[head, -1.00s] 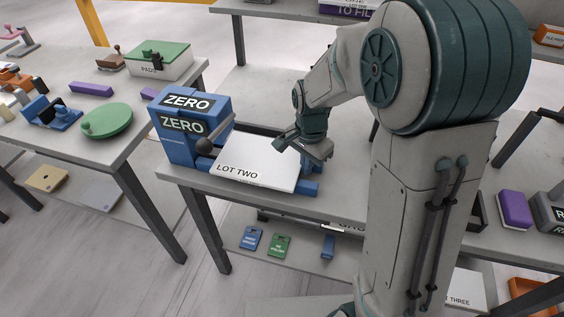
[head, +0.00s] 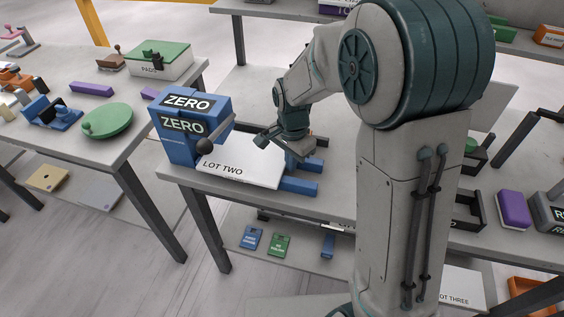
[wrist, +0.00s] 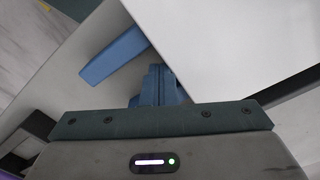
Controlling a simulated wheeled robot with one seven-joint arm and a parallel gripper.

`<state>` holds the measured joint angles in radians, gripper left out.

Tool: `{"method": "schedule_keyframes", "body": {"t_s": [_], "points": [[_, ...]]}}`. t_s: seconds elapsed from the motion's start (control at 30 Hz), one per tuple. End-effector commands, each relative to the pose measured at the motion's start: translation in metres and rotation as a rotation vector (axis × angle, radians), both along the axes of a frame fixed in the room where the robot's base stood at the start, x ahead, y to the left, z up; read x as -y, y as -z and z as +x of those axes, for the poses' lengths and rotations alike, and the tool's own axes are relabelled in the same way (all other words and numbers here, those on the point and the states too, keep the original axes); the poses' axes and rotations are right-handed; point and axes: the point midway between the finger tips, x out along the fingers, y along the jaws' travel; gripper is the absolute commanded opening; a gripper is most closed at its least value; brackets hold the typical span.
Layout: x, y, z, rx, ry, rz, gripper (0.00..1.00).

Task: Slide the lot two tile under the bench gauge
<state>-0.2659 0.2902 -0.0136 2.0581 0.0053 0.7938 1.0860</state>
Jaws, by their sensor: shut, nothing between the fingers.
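The white tile marked LOT TWO (head: 252,171) lies flat on the blue rails (head: 303,187) of the blue bench gauge marked ZERO (head: 182,150). Its left end reaches the gauge's head, beside the dark ball knob (head: 204,146); how far it goes underneath is hidden. The right ends of the rails are bare. My gripper (head: 284,148) is shut and empty, low at the tile's right end. Whether it touches the tile is unclear. The wrist view shows the tile's white face (wrist: 215,40) close beyond the gripper and blue rail parts (wrist: 113,55) beside it.
A side table at left holds a green disc (head: 107,121), a green-topped box (head: 152,62) and several tools. The shelf below carries small blue and green tags (head: 279,245). A purple block (head: 513,209) and a dark open tray (head: 468,211) stand at right.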

Motion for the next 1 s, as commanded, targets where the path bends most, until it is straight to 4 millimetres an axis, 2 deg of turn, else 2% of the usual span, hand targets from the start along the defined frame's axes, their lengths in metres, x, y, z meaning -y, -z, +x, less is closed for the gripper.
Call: {"method": "schedule_keyframes", "body": {"t_s": [0.47, 1.0], "points": [[-0.018, 0.0, 0.006, 0.0, -0.001, 0.0, 0.0], [-0.005, -0.003, 0.002, 0.001, 0.002, 0.001, 0.0]]}}
